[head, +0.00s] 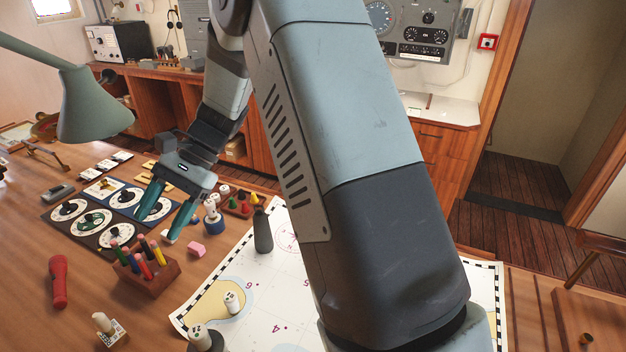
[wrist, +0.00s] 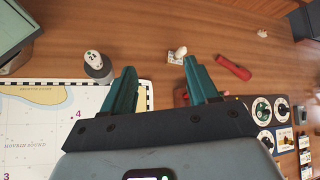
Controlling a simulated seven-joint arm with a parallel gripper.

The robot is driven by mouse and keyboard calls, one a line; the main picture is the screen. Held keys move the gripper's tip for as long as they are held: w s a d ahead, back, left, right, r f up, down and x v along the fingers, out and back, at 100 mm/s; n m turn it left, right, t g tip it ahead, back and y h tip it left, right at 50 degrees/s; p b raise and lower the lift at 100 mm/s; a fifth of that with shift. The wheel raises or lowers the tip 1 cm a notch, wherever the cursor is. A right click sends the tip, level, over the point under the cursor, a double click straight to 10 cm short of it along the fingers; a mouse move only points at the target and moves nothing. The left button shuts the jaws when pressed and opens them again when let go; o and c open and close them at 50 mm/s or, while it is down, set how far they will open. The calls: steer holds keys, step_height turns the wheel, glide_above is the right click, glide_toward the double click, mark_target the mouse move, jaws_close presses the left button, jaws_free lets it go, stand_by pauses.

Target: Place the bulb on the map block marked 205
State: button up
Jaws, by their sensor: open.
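My gripper (head: 157,228) is open and empty, fingers pointing down above the desk between the dial panel and the pencil block; both fingers show in the wrist view (wrist: 160,68). A small cream rounded piece, possibly the bulb (head: 103,322), stands on a printed card at the head view's lower left; it also shows beyond the fingertips in the wrist view (wrist: 180,51). Pale marked pieces that may be map blocks stand at the chart: one on the chart (head: 232,301), one on a grey base (head: 198,333), one on a blue base (head: 211,213). I cannot read 205 on any.
A wooden block of coloured pencils (head: 146,277) stands just in front of my gripper. A red torch (head: 59,281) lies left. The dial panel (head: 80,226) and a pink block (head: 196,249) are close by. A lamp (head: 90,105) hangs at left.

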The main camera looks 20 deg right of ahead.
steer(key=s+d+r+n+t+h, duration=0.3)
steer(key=s+d+r+t+h, duration=0.1)
steer(key=s+d+r, duration=0.4)
steer(key=s+d+r+n+t+h, duration=0.3)
steer(key=s+d+r+t, duration=0.3)
steer(key=s+d, duration=0.5)
step_height(320, 180, up, 2)
steer(key=shift+s+d+r+t+h, duration=0.1)
steer(key=shift+s+d+t+h, duration=0.25)
steer(key=shift+s+h, duration=0.65)
steer(key=shift+s, duration=0.2)
